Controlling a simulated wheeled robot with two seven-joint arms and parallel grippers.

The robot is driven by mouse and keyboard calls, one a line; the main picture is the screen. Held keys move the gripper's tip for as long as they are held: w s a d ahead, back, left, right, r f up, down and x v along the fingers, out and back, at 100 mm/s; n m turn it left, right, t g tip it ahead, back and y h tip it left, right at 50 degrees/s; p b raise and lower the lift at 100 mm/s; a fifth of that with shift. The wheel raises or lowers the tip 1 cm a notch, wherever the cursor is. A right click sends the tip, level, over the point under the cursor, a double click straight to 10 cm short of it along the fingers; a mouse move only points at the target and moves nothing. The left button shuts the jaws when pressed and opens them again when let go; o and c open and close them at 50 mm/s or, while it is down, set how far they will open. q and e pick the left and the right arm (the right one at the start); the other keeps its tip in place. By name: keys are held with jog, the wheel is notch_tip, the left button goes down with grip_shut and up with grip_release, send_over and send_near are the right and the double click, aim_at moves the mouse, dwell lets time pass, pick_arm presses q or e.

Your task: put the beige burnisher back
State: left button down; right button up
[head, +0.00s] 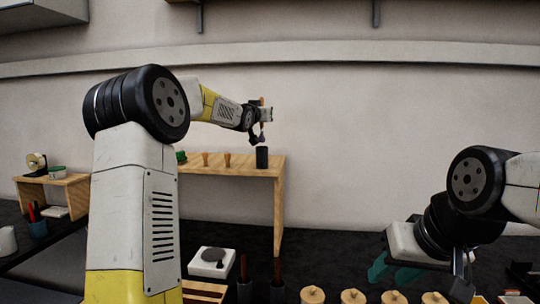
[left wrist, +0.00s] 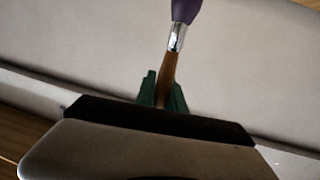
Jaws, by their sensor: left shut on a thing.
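My left gripper (head: 262,116) is shut on a slim upright tool (left wrist: 168,72), raised over the wooden stand. In the left wrist view, the tool has a brown handle between the green fingers, a silver collar and a purple end. In the head view, its tan end (head: 261,101) points up and the dark purplish end points down. It is apart from the black cup (head: 262,158), just above it. Neither view shows a clearly beige tool. My right gripper (head: 393,273) is low at the right, its teal fingers apart with nothing seen between them.
The wooden stand (head: 238,171) also holds two small wooden pegs and a green item. A white device (head: 211,262) and several round wooden lids (head: 352,296) are in front. A smaller wooden stand (head: 72,182) is at left. The wall is close behind.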

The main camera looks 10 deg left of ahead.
pick_arm(q)
notch_tip(320, 180, down, 9)
jog(key=shift+r, duration=0.2)
dwell(0.3)
jog(key=c, duration=1.4)
grip_release()
jog(key=shift+f, duration=0.1)
jog(key=s+a, duration=0.2)
jog(key=s, duration=1)
jog(key=s+d+f+g, duration=0.1)
jog(key=s+f+g, duration=0.3)
jog(key=s, duration=0.9)
jog(key=s+d+f+g, duration=0.1)
jog(key=s+f+g, duration=0.2)
jog(key=s, duration=0.9)
jog(key=s+d+f+n+g, duration=0.1)
jog(key=s+f+g, duration=0.3)
jog(key=s+f, duration=0.4)
jog(key=s+d, duration=0.1)
jog(key=s, duration=0.4)
jog(key=shift+s+f+g+y, duration=0.25)
jog(key=shift+s+g+y, duration=0.05)
jog(key=shift+s, duration=0.05)
